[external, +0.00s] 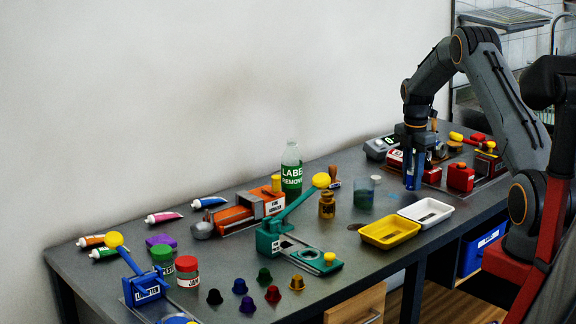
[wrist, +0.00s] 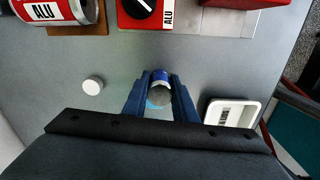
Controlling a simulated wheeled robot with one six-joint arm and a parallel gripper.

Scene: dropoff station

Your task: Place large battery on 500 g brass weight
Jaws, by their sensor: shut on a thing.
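My gripper (external: 413,172) is over the right part of the table in the external view. In the wrist view its two blue fingers (wrist: 160,102) are shut on the large battery (wrist: 160,83), a blue cylinder with a silvery end. The fingers cover its sides. In the external view the battery is hard to tell from the blue fingers. A gold-coloured piece with a narrow neck and a small label (external: 327,205), apparently the brass weight, stands upright mid-table, left of my gripper. Its label is too small to read. It does not show in the wrist view.
A clear cup (external: 364,192) stands between the gold piece and my gripper. A yellow tray (external: 391,232) and a white tray (external: 427,211) lie at the front edge. A green bottle (external: 291,170) stands at the back. A red ALU device (wrist: 150,14) is near my gripper.

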